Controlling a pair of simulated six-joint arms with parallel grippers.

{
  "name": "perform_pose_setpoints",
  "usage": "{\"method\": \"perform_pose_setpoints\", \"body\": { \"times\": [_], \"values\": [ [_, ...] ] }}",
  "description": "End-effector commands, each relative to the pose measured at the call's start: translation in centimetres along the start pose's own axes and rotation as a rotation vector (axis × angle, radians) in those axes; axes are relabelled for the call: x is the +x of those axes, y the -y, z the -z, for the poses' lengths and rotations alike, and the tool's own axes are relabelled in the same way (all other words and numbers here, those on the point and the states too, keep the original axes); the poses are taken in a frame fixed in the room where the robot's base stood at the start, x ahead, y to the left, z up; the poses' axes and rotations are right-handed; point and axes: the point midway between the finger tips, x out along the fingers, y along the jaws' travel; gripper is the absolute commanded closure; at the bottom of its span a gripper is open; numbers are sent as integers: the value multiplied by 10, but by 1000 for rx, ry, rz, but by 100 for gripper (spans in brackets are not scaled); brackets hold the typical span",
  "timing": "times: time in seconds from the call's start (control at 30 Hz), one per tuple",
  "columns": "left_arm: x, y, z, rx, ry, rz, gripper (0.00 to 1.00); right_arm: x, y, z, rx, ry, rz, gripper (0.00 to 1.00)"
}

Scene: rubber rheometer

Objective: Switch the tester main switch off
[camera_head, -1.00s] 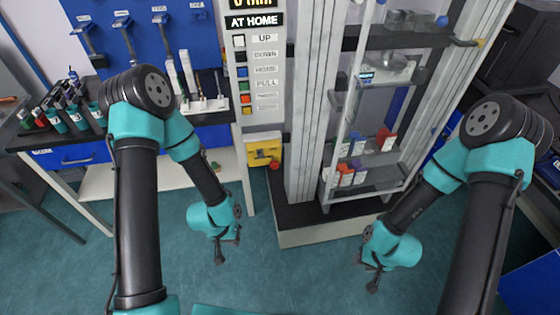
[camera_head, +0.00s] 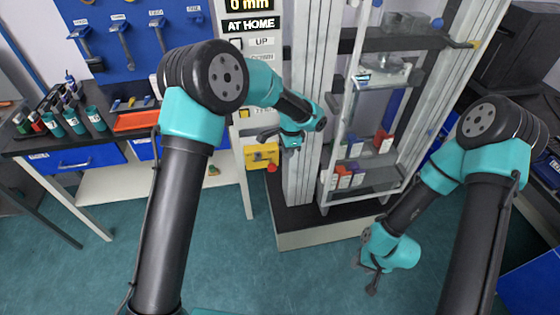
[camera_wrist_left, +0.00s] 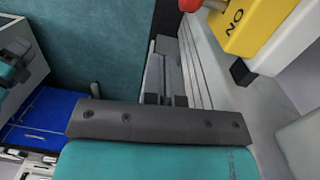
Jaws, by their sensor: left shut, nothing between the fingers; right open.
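The main switch is a yellow box (camera_head: 259,157) with a red knob (camera_head: 272,168), low beside the white control panel. In the left wrist view the yellow box (camera_wrist_left: 245,27) shows upside-down lettering at the top right, and the red knob (camera_wrist_left: 189,4) is cut off by the top edge. My left gripper (camera_head: 266,137) is shut and empty, just above the yellow box in the head view; I cannot tell whether it touches. Its fingertips (camera_wrist_left: 166,99) show apart from the box in the wrist view. My right gripper (camera_head: 371,287) is open and empty, low over the floor.
The control panel (camera_head: 249,24) reads "0 mm" and "AT HOME"; my left arm covers its lower buttons. The tester frame (camera_head: 300,190) stands right of the switch on a dark base (camera_head: 330,222). A bench with bottles and an orange tray (camera_head: 136,121) is left. The floor in front is clear.

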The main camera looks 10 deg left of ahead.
Motion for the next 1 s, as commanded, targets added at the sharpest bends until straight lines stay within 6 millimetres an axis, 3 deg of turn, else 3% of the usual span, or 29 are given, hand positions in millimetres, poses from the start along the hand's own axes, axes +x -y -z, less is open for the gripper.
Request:
{"method": "perform_pose_setpoints", "body": {
  "times": [0.1, 0.3, 0.73, 1.0],
  "values": [
    [-37, 5, 17, 73, 52, 45, 100, 0, 0, 0, 0, 0, 0, 57],
    [-62, 7, 25, 119, 94, 72, 100, 0, 0, 0, 0, 0, 0, 57],
    [-59, 8, 24, 119, 96, 72, 100, 0, 0, 0, 0, 0, 0, 57],
    [-30, 10, 21, 118, 98, 69, 100, 0, 0, 0, 0, 0, 0, 57]
  ]
}}
